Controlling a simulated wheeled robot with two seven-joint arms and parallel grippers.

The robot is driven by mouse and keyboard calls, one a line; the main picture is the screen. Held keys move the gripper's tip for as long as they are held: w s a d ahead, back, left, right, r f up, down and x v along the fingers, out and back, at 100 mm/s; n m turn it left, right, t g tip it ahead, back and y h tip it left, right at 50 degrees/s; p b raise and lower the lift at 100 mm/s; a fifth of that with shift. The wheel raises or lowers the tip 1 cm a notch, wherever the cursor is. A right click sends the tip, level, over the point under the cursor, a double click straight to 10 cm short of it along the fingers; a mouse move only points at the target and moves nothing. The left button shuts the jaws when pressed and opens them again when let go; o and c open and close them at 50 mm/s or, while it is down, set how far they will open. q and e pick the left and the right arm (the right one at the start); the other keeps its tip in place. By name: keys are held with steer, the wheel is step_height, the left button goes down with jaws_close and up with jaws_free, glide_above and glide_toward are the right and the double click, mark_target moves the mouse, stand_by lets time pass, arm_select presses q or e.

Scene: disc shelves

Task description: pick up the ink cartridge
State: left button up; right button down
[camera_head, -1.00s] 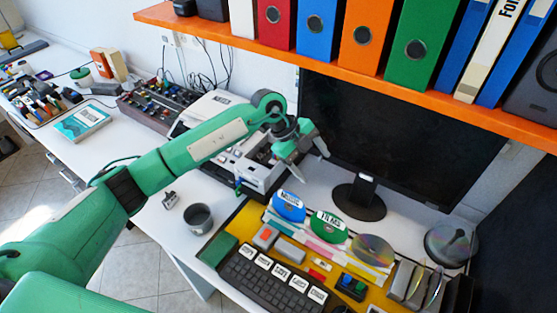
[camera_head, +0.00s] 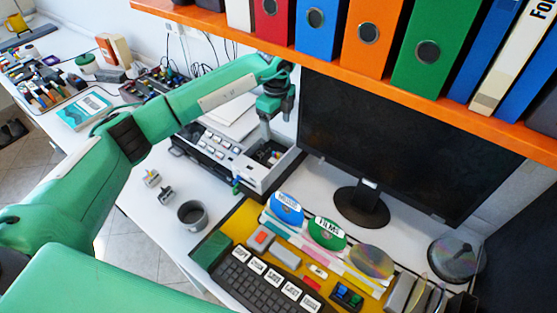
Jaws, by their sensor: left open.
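The printer (camera_head: 208,148) stands on the white desk, left of the monitor. Small dark and coloured parts (camera_head: 268,155) sit in its open bay at the right; they look like ink cartridges, but are too small to tell apart. Two small grey pieces, one farther left (camera_head: 152,178) and one nearer the cup (camera_head: 166,195), lie on the desk; I cannot tell whether either is an ink cartridge. My left gripper (camera_head: 266,132) points down just above the bay, open, partly hiding the printer. I see nothing held in it. My right gripper is not in view.
An orange shelf (camera_head: 390,85) with binders hangs close above my left wrist. The monitor (camera_head: 385,150) stands right of the gripper. A grey cup (camera_head: 192,214), a keyboard (camera_head: 268,282) and discs (camera_head: 287,207) lie in front. The desk left of the cup is mostly bare.

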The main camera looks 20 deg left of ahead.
mark_target(276, 160)
arm_select(q)
step_height(276, 160, down, 2)
steer(key=shift+f+b, duration=0.25)
steer(key=shift+b, duration=0.25)
step_height(276, 160, down, 4)
steer(key=shift+b, duration=1.2)
steer(key=shift+f, duration=0.45)
steer(key=shift+f+b, duration=0.5)
steer(key=shift+b, duration=0.1)
step_height(276, 160, down, 3)
steer(key=shift+a+r+b, duration=0.1)
steer(key=shift+b, duration=0.85)
steer(key=shift+f, duration=0.45)
steer(key=shift+f+b, duration=0.25)
steer(key=shift+b, duration=0.15)
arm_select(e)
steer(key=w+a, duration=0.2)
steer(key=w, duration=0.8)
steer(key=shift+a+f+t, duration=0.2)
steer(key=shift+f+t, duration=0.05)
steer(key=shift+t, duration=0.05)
